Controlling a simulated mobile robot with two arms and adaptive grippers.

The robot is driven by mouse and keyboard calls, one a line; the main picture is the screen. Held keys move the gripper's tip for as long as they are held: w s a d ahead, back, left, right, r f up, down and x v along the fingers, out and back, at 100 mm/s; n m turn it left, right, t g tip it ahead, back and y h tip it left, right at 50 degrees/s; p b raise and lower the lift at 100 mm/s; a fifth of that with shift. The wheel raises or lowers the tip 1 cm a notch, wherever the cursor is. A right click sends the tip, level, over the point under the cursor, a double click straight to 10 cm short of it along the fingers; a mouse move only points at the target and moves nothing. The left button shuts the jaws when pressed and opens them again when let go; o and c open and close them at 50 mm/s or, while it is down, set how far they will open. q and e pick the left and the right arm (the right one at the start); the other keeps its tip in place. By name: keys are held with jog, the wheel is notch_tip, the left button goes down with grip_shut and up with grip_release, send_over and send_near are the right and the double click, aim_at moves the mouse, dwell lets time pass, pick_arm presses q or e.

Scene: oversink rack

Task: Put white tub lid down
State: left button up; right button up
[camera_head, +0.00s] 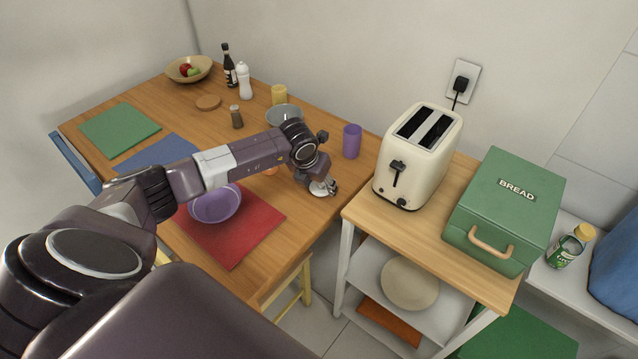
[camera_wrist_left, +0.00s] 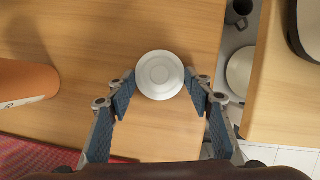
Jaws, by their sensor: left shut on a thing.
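The white tub lid (camera_wrist_left: 160,75) is a small round white disc with raised rings. In the left wrist view it sits between the fingertips of my left gripper (camera_wrist_left: 160,88), which is shut on it. The wooden table top (camera_wrist_left: 85,35) lies beneath it; I cannot tell whether the lid touches the table. In the head view my left gripper (camera_head: 330,188) is low over the table's right edge, and the lid (camera_head: 318,188) is partly hidden under it. My right gripper is not in view.
A purple bowl (camera_head: 215,204) stands on a red mat (camera_head: 232,248) to the left. A purple cup (camera_head: 352,141) stands behind the gripper. A gap separates the table from the cart with the toaster (camera_head: 418,155) and green bread box (camera_head: 508,205). An orange object (camera_wrist_left: 25,82) lies left in the wrist view.

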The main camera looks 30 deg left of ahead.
pick_arm(q)
jog(key=shift+f, duration=0.15)
jog(key=o, duration=0.8)
jog(key=shift+r, duration=0.35)
jog(key=shift+s+r, duration=0.15)
jog(key=shift+r, duration=0.2)
jog(key=b+v, duration=0.2)
jog(key=v, duration=0.9)
jog(key=shift+s, duration=0.1)
